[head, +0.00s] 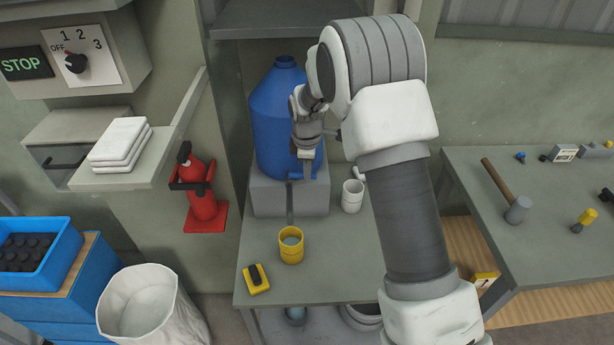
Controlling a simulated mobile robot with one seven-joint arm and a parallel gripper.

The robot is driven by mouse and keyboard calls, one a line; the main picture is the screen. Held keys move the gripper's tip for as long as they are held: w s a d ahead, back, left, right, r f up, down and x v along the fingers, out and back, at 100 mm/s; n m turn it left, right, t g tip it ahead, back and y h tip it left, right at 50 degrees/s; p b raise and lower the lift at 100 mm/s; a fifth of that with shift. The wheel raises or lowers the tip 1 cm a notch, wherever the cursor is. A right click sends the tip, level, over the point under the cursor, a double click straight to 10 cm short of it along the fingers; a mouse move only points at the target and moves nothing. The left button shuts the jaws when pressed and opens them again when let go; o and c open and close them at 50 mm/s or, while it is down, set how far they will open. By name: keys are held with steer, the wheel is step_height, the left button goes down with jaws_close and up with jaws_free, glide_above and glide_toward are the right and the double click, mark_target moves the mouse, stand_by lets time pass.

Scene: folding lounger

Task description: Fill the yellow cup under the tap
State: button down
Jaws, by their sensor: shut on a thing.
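The yellow cup (291,247) stands upright on the grey table, in front of the grey block under the blue water jug (275,115). The small blue tap (315,174) sits low on the jug's front, above and behind the cup. My gripper (306,158) points down at the tap and is shut on its blue part. My arm hides part of the jug's right side.
White cups (352,197) stand right of the grey block (262,196). A yellow and black item (256,279) lies left of the yellow cup on the table (335,275). A red extinguisher (201,192) and a white bin (150,305) are at left. A workbench with tools (550,235) is at right.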

steer(key=shift+w+n, duration=0.3)
steer(key=shift+n, duration=0.4)
steer(key=c, duration=0.8)
jaws_free()
steer(key=shift+o, duration=0.2)
steer(key=s+r+b, duration=0.1)
steer(key=s+r, duration=0.2)
steer(key=r, duration=1.4)
steer(key=shift+s, duration=0.2)
